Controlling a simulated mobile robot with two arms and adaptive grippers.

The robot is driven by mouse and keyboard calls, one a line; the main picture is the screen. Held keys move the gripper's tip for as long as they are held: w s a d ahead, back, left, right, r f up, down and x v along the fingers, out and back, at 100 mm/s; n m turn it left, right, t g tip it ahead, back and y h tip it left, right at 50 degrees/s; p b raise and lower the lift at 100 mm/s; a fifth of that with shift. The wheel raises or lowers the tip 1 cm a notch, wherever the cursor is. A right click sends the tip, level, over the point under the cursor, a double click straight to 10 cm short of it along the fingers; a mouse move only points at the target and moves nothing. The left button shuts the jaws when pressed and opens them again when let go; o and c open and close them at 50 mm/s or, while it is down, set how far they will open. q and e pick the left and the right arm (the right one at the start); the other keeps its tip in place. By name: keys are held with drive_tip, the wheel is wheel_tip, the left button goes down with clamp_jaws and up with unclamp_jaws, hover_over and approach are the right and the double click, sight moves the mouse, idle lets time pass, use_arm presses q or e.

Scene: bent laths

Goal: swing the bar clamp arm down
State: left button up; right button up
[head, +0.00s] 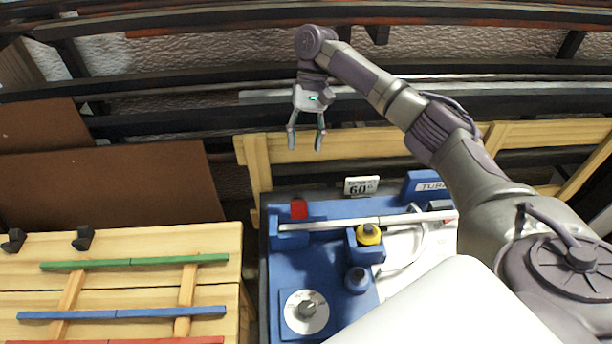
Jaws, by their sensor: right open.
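A blue bench fixture (300,255) stands at the lower middle of the head view. A long pale grey bar (340,223) lies across it from left to right, with a red tip at its right end. A red block (299,208) sits at the fixture's back left, just behind the bar. Which part is the bar clamp arm, I cannot tell for sure. My right gripper (306,140) is open and empty, fingers pointing down, beyond the fixture's back edge in the picture and apart from it. My left gripper is not in view.
A yellow-and-black knob (369,234) and a round dial (306,311) are on the fixture. A small "60" sign (361,186) stands behind it. A wooden table (130,250) with green, blue and red laths is at left. Dark rails (200,80) run across the back.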

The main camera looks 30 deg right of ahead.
approach(299, 195)
drive_tip(key=a+f, duration=0.1)
drive_tip(key=x, duration=0.2)
drive_tip(key=p+x, duration=0.1)
drive_tip(key=x, duration=0.3)
drive_tip(key=shift+s+d+f+p, duration=0.15)
drive_tip(key=shift+s+f+p, duration=0.15)
drive_tip(key=shift+f, duration=0.1)
drive_tip(key=shift+s+a+f, duration=0.2)
drive_tip(key=shift+a+f, duration=0.05)
drive_tip(key=shift+f, duration=0.45)
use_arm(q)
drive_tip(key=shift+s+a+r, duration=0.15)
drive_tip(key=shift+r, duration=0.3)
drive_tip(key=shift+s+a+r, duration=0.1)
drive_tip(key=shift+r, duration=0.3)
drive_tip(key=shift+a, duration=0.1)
use_arm(e)
drive_tip(key=shift+c, duration=0.3)
